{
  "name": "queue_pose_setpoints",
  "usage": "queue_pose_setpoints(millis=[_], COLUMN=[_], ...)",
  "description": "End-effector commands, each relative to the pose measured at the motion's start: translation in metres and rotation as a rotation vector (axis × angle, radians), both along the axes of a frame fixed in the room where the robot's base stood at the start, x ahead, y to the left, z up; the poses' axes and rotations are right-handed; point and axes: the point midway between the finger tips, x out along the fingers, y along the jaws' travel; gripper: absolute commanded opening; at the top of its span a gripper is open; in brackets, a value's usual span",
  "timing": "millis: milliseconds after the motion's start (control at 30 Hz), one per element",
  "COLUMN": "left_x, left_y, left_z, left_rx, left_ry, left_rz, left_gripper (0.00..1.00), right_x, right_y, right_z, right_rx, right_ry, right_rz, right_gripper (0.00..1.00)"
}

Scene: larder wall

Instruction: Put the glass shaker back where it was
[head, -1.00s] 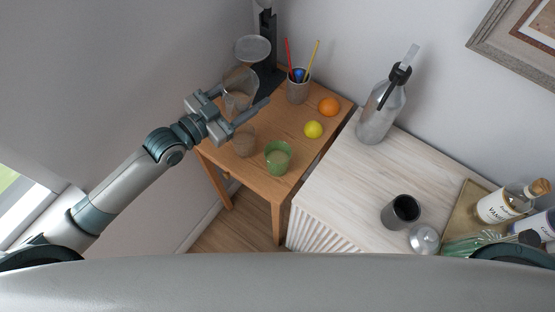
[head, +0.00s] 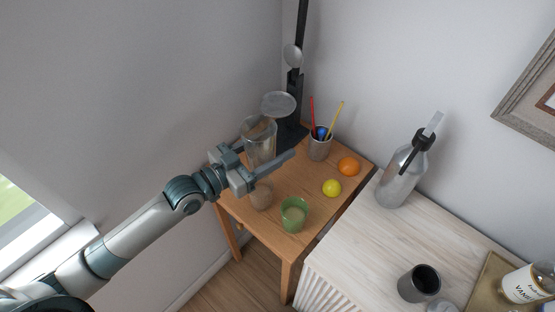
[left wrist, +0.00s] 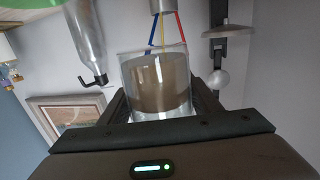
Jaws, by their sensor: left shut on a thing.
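The glass shaker (head: 261,133) is a clear, tall vessel with a brownish tint inside, at the table's far left in the head view. My left gripper (head: 268,158) is shut on it, one finger on each side. In the left wrist view the shaker (left wrist: 158,85) stands between the two dark fingers. Its lower end is hidden behind the gripper in the head view, so I cannot tell whether it touches the table. My right gripper is not in view.
The wooden table (head: 305,190) holds a brownish glass (head: 261,197), a green tumbler (head: 293,214), a lime (head: 331,188), an orange (head: 348,166) and a pencil cup (head: 320,146). A black stand (head: 292,125) with a pale disc (head: 278,103) rises behind. A bottle (head: 402,175) stands on the white cabinet.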

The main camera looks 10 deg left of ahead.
Motion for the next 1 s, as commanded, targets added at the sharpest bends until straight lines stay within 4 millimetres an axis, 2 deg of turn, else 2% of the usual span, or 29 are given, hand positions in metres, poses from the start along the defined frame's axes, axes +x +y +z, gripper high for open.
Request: queue_pose_setpoints(millis=[267,533,767,1000], left_x=[-0.019,-0.034,-0.047,-0.069], left_y=[-0.017,-0.007,0.025,0.081], left_z=[-0.002,-0.007,-0.023,-0.052], left_rx=[-0.011,-0.009,-0.008,-0.004], left_ry=[-0.001,0.0,0.002,0.003], left_rz=[0.061,0.198,0.371,0.595], left_gripper=[0.09,0.09,0.09,0.09], right_x=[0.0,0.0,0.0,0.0], right_y=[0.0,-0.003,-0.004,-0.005], right_z=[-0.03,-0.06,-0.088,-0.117], right_rx=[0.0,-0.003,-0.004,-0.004], right_ry=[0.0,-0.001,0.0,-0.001], right_rz=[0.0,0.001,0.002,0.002], right_gripper=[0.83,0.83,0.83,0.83])
